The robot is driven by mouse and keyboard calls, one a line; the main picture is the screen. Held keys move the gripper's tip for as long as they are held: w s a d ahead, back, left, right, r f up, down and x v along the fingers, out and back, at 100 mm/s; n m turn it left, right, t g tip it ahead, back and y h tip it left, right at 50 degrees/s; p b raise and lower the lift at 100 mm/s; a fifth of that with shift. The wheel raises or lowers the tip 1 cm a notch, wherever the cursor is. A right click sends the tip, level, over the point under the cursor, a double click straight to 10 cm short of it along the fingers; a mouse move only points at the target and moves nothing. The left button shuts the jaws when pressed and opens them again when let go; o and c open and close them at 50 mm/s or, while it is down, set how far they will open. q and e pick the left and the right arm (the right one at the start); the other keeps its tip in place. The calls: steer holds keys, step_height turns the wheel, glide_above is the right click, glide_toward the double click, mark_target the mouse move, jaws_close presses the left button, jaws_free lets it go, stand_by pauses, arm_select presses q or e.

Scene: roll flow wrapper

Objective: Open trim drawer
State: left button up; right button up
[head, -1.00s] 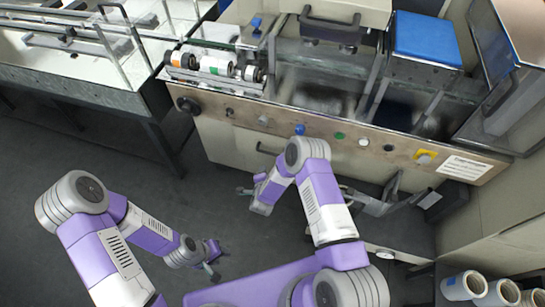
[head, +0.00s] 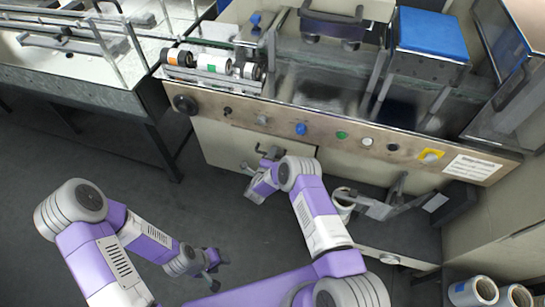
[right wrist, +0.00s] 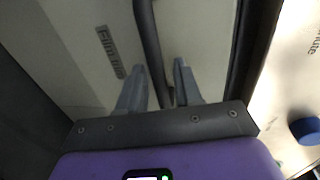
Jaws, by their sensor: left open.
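The drawer front is a beige panel (head: 222,142) low on the machine, under the knob strip. Its dark bar handle (head: 268,153) is partly hidden by my right gripper in the head view. In the right wrist view the handle (right wrist: 148,35) runs down between the two grey fingers of my right gripper (right wrist: 160,68), with a gap showing on one side. A blurred label (right wrist: 110,52) is on the panel. In the head view my right gripper (head: 248,170) is at the handle. My left gripper (head: 213,268) is open and empty, low over the floor.
The knob strip (head: 300,129) runs above the panel. A lower shelf (head: 400,232) with a white roll and a metal bracket (head: 378,208) lies right of the right arm. White rolls (head: 472,291) stand at bottom right. The floor left of the panel is clear.

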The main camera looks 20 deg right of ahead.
jaws_close()
arm_select(q)
steer(key=shift+r, duration=0.15)
arm_select(e)
steer(key=shift+s, duration=0.1)
